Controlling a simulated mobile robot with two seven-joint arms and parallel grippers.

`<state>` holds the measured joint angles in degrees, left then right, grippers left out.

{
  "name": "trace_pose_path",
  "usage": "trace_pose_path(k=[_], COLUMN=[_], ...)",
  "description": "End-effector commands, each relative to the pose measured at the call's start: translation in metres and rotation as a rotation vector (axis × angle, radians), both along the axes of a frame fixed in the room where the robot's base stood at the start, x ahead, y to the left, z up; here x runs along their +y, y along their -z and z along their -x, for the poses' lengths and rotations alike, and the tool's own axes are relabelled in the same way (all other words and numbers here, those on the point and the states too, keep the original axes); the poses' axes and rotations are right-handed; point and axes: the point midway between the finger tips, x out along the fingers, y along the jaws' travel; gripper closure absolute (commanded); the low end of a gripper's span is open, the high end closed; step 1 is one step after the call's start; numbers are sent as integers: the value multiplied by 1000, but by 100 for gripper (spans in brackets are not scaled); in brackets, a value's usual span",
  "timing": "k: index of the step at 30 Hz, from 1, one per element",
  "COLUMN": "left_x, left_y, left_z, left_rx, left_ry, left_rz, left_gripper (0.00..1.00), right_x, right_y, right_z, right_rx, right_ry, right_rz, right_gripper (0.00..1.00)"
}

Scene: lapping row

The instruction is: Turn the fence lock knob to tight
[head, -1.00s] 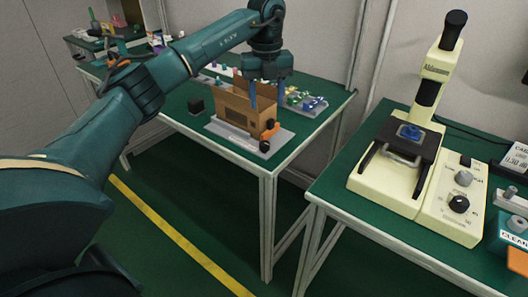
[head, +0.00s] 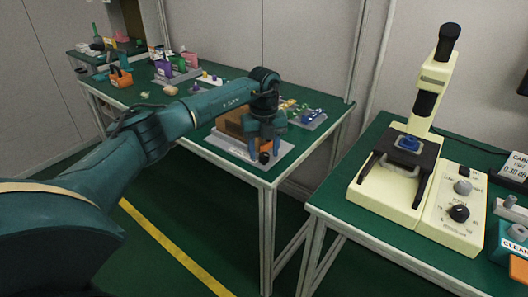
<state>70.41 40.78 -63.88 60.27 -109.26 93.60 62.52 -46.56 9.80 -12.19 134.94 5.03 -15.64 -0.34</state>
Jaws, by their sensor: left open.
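A brown box-like fixture (head: 229,123) stands on a pale grey base plate (head: 222,144) near the front corner of the middle green bench. A small black knob (head: 264,158) shows at the fixture's front right end, low between my left fingers; no marking for tight is readable. My left gripper (head: 265,149) points down, open, with a finger on each side of the knob; I cannot tell whether they touch it. The gripper hides the end of the fixture, including the orange part there. My right gripper is not in view.
A cream microscope-like machine (head: 398,195) with knobs stands on the right bench. Small coloured parts (head: 303,113) lie behind my gripper. An orange caddy (head: 121,77) and other items stand at the back left. A floor gap separates the benches.

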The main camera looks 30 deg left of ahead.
Motion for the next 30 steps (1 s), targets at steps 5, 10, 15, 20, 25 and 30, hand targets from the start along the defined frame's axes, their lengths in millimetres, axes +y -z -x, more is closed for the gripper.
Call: trace_pose_path(k=[5,10,15,20,25,30], left_x=[0,0,0,0,0,0], left_y=[7,7,7,7,7,6], left_z=[0,0,0,0,0,0], left_rx=[1,1,0,0,0,0], left_ry=[0,0,0,0,0,1], left_rz=[-1,-1,0,0,0,0], left_gripper=[51,51,62,75,89,96], right_x=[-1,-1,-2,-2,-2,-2], right_y=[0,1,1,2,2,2], right_z=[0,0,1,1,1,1], right_rx=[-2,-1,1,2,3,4], right_ry=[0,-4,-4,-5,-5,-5], right_rz=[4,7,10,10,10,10], right_gripper=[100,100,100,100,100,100])
